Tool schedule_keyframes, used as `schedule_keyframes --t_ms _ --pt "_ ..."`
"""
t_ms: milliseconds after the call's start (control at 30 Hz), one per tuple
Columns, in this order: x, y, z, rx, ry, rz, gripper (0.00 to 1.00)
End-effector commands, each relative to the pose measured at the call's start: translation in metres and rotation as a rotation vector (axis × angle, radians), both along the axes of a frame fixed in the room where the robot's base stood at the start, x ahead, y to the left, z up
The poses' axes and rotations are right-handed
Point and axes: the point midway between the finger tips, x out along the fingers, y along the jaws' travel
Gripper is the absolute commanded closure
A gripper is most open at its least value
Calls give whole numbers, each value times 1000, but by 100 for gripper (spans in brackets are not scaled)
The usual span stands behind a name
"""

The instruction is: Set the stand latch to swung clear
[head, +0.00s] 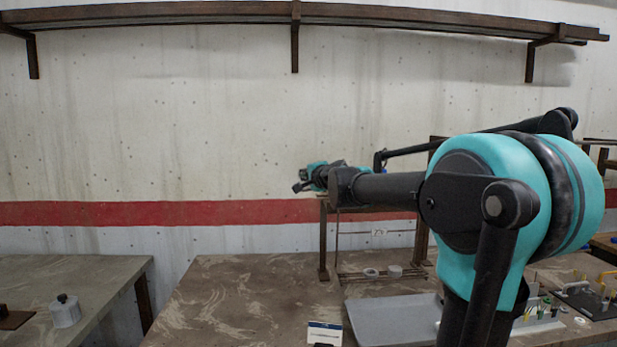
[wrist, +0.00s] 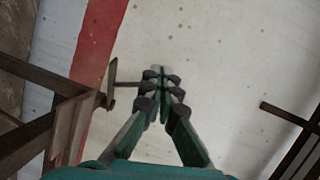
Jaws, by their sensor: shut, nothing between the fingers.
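A dark brown stand (head: 323,240) rises from the middle table, partly hidden behind my arm. Its brown beams also show at the left of the wrist view (wrist: 62,125). A small brown T-shaped piece (wrist: 112,82), apparently the stand latch, sits at the beam's end; its thin rod points right towards my fingers. My gripper (wrist: 163,75) is shut and empty, with its fingertips just right of that rod. I cannot tell whether they touch. In the head view my gripper (head: 300,182) is small, above and left of the stand's left post, and the latch cannot be made out.
A grey tray (head: 395,320) and a small white-and-blue box (head: 324,334) lie in front of the stand. Two pale round items (head: 371,272) sit at its foot. A canister (head: 65,311) stands on the left table. A long shelf (head: 180,14) runs overhead. The middle table's left part is clear.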

Motion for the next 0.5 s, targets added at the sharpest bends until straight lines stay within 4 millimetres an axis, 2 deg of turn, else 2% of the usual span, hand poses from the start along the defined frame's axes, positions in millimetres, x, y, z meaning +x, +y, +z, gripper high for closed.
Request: schedule_keyframes --t_ms 300,500 --pt "19 15 0 0 0 1 100" --pt "22 17 0 0 0 0 100"
